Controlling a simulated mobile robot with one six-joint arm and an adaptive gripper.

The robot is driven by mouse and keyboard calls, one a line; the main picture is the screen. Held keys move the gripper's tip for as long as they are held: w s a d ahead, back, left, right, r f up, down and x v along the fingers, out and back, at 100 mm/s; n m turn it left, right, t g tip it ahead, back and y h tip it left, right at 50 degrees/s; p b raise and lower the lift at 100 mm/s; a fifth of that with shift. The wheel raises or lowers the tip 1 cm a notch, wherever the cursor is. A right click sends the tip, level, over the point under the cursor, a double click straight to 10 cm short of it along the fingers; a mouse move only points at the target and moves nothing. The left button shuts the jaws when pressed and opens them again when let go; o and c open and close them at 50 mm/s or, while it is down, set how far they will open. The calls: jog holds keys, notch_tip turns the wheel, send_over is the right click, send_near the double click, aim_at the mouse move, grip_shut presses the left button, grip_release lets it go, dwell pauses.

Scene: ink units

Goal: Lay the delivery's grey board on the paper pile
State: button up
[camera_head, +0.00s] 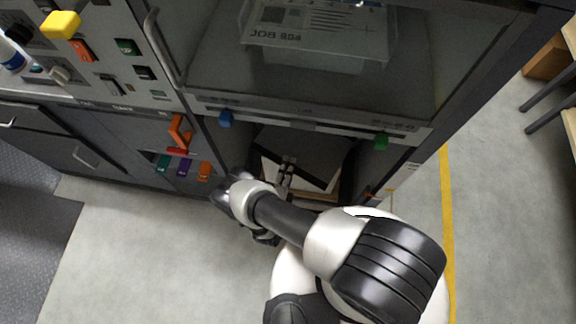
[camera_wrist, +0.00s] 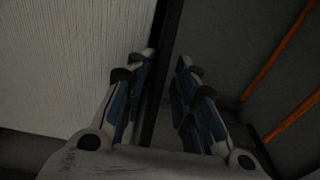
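My gripper (camera_head: 287,165) reaches into the open bay under the glass door. In the wrist view its fingers (camera_wrist: 166,58) are apart. A narrow dark strip (camera_wrist: 170,25) runs between them; it looks like a board edge, but I cannot tell for sure that it is the grey board. A sliver of dark space shows between the strip and the right finger. A dark grey flat surface (camera_head: 311,146), likely the grey board, lies in the bay behind the fingers. White surfaces beside it look like paper. A pale, finely lined surface (camera_wrist: 65,60), perhaps the paper pile, fills the wrist view's left side.
The bay's walls and the door's lower rail (camera_head: 310,125) frame the gripper closely. Coloured parts and an orange handle (camera_head: 179,132) are on the left panel. Orange rails (camera_wrist: 280,50) cross the wrist view's right side.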

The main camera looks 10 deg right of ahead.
dwell(0.3)
notch_tip(320, 180, up, 10)
jog(key=shift+r, duration=0.1)
dwell(0.4)
